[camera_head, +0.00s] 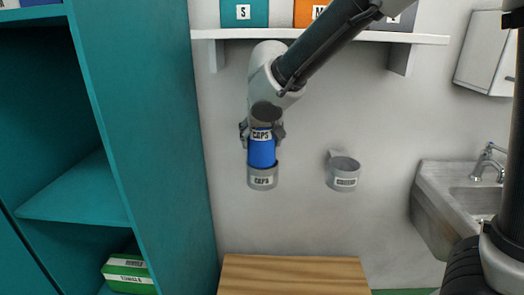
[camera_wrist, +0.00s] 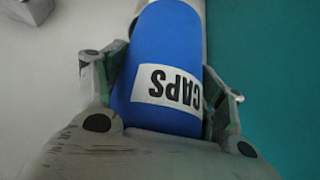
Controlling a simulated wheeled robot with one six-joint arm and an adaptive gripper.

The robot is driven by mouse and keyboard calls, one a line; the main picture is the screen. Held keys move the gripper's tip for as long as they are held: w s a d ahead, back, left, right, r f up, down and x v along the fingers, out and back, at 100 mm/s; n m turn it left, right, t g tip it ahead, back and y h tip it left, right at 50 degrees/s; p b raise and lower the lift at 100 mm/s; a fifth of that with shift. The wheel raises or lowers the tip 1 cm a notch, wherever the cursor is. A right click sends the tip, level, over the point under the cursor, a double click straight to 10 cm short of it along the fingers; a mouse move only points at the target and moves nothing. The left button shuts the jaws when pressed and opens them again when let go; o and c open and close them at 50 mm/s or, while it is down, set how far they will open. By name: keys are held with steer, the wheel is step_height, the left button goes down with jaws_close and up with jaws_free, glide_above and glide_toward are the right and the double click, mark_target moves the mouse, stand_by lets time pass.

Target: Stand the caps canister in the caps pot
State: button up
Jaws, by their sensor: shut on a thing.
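The blue caps canister (camera_head: 262,153) is upright, with its lower end at the mouth of the grey caps pot (camera_head: 262,181), which is fixed to the wall and labelled CAPS. How deep the canister sits in the pot is hidden by the pot's wall. My gripper (camera_head: 262,132) is above the pot, shut on the upper part of the canister. In the wrist view the canister (camera_wrist: 165,55) lies between both fingers, with its white CAPS label facing the camera; part of the grey pot shows behind its far end.
A second grey labelled pot (camera_head: 343,175) is on the wall to the right. A shelf (camera_head: 330,36) with labelled boxes is above. A teal cabinet (camera_head: 150,130) stands close on the left, a wooden surface (camera_head: 295,275) below, and a sink (camera_head: 470,195) at the right.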

steer(key=w, duration=0.6)
step_height(320, 180, down, 7)
steer(key=shift+d, duration=0.15)
steer(key=shift+f, duration=0.1)
steer(key=shift+f, duration=0.5)
steer(key=o, duration=1.1)
steer(key=shift+r, duration=0.1)
